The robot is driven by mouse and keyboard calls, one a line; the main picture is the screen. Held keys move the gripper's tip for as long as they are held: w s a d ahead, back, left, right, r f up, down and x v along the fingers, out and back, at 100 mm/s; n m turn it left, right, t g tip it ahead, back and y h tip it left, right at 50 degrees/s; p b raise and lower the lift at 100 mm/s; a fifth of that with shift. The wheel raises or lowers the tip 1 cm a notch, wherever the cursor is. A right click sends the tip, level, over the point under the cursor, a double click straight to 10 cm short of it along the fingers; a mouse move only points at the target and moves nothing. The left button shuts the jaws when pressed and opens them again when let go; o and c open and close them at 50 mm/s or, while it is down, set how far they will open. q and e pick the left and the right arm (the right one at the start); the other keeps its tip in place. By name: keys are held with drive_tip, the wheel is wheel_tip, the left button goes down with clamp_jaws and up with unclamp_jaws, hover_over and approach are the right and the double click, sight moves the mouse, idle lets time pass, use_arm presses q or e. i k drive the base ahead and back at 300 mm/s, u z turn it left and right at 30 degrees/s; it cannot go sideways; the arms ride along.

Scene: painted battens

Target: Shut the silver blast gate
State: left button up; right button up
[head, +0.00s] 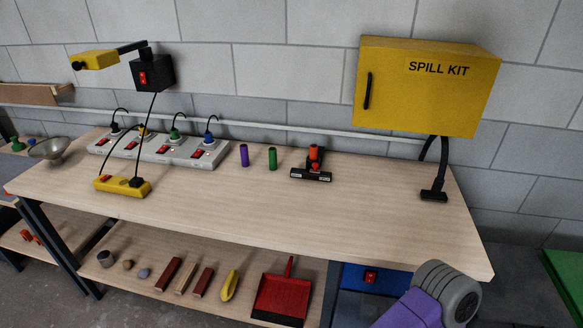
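I cannot make out a silver blast gate anywhere in the head view. A black hose with a flat floor nozzle (433,193) hangs below the yellow spill kit cabinet (412,98) at the right end of the bench. The cabinet door is shut. A second dark nozzle (311,174) with an orange-red part stands near the back middle of the bench. Neither of my grippers is in view. Only a purple and grey link of my arm shows at the bottom right.
The wooden workbench (230,210) is clear along its front. Power strips (160,150), a yellow switched block (122,186), a purple cylinder (244,155) and a green cylinder (272,158) stand toward the back. A red dustpan (283,297) and several small items lie on the lower shelf.

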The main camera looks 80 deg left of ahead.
sight(315, 165)
drive_tip(key=u, duration=1.65)
